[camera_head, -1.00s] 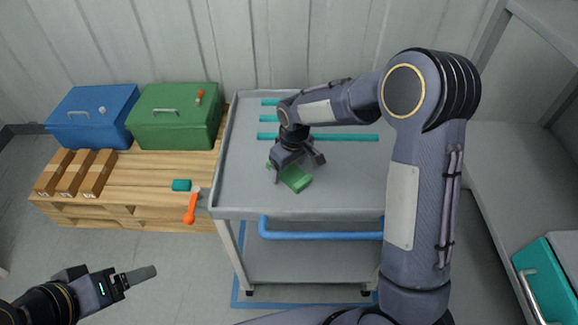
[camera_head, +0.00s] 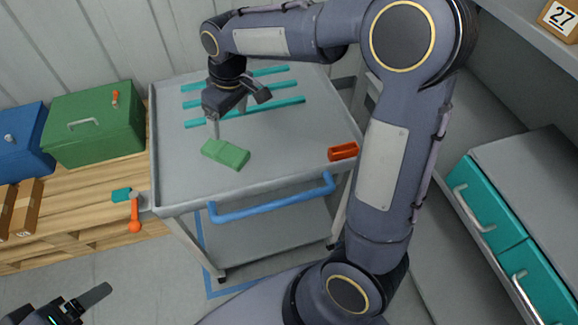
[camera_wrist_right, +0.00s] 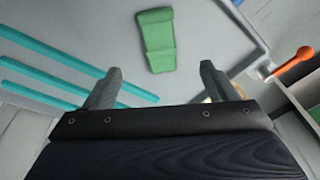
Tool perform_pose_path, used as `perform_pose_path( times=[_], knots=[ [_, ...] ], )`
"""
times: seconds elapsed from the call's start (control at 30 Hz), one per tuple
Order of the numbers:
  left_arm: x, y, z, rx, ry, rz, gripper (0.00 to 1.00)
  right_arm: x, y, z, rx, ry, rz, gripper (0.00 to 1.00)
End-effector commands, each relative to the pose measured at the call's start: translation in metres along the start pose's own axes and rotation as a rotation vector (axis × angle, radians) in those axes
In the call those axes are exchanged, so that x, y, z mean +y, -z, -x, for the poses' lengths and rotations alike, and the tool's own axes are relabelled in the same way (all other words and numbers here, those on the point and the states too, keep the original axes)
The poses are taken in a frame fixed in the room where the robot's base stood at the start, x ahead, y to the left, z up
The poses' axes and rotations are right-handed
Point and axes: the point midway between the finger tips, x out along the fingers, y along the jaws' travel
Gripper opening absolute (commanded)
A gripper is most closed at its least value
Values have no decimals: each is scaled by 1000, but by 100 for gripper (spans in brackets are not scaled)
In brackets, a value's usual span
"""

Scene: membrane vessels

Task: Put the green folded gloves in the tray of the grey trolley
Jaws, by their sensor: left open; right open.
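The green folded gloves (camera_head: 226,153) lie flat in the tray of the grey trolley (camera_head: 180,178), near its left front part. They also show in the right wrist view (camera_wrist_right: 156,40), beyond my fingertips and apart from them. My right gripper (camera_head: 238,112) is open and empty, above the tray and just behind the gloves; its two fingers show apart in the right wrist view (camera_wrist_right: 160,88). My left gripper (camera_head: 88,304) is at the bottom left, away from the trolley, open and empty, partly cut off by the picture's edge.
A blue handle (camera_head: 272,198) runs along the front. A green box (camera_head: 95,125) and a blue box (camera_head: 22,140) stand on a wooden pallet at left. Teal drawers (camera_head: 485,205) stand at right.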

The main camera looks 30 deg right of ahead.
Motion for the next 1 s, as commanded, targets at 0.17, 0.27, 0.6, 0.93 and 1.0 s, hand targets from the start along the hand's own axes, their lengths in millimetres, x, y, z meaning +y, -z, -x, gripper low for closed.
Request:
perform_pose_path(
  times=[0.17, 0.27, 0.6, 0.93, 1.0],
  knots=[
    [0, 0, 0, 0, 0, 0, 77, -3, -81, 48, 127, 67, -187, 79],
    [0, 0, 0, 0, 0, 0, 77, -16, -128, 62, 204, 103, -297, 79],
    [0, 0, 0, 0, 0, 0, 77, -67, -222, 53, 385, 169, -550, 79],
    [0, 0, 0, 0, 0, 0, 77, -74, -229, 48, 403, 176, -578, 79],
    [0, 0, 1, 0, 0, 0, 77, -74, -229, 48, 403, 175, -578, 79]
  ],
)
